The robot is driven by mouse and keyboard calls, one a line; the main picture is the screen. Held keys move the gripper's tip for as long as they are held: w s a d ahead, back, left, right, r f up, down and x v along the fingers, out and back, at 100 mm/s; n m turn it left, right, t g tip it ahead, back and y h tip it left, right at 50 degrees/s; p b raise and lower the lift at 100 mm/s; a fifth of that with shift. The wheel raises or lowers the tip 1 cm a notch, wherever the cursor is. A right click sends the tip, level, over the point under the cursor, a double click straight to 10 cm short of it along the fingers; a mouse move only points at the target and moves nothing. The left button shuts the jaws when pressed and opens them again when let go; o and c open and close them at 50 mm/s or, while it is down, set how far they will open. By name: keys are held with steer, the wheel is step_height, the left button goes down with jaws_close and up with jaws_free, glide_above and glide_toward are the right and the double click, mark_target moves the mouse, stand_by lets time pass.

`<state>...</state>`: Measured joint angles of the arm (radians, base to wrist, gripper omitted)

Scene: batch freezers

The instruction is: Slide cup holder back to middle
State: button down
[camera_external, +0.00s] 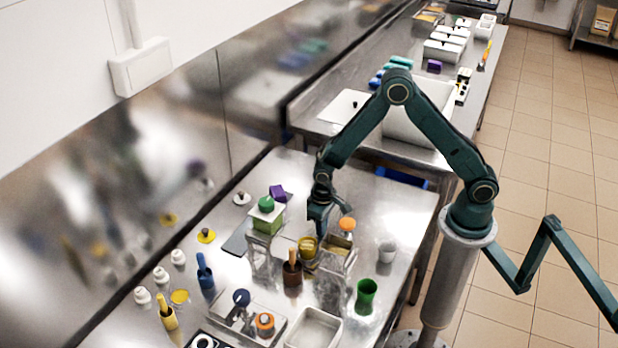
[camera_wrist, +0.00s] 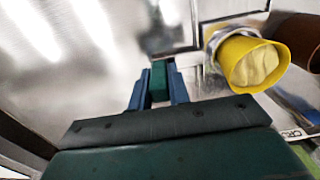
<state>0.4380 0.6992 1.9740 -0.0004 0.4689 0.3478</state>
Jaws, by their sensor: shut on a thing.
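The metal cup holder (camera_wrist: 186,59) runs from my fingertips to a ring around a yellow cup (camera_wrist: 255,64), which has pale cream contents. In the external view the yellow cup (camera_external: 308,246) is at mid-table, just below my gripper (camera_external: 320,226). My gripper points down and, in the wrist view (camera_wrist: 160,75), its blue fingers are closed at the near end of the holder. A dark green piece shows between the fingers. The exact contact at the tips is hard to see.
A brown cup with an orange-handled tool (camera_external: 292,272) stands close by on the left. A box with an orange knob (camera_external: 347,224), a white cup (camera_external: 387,251) and a green cup (camera_external: 366,296) are on the right. A green-topped container (camera_external: 267,215) stands at the back left.

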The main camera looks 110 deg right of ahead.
steer(key=c, duration=1.3)
jaws_free()
steer(key=shift+r, duration=0.1)
step_height(320, 180, up, 14)
steer(key=shift+f, duration=0.15)
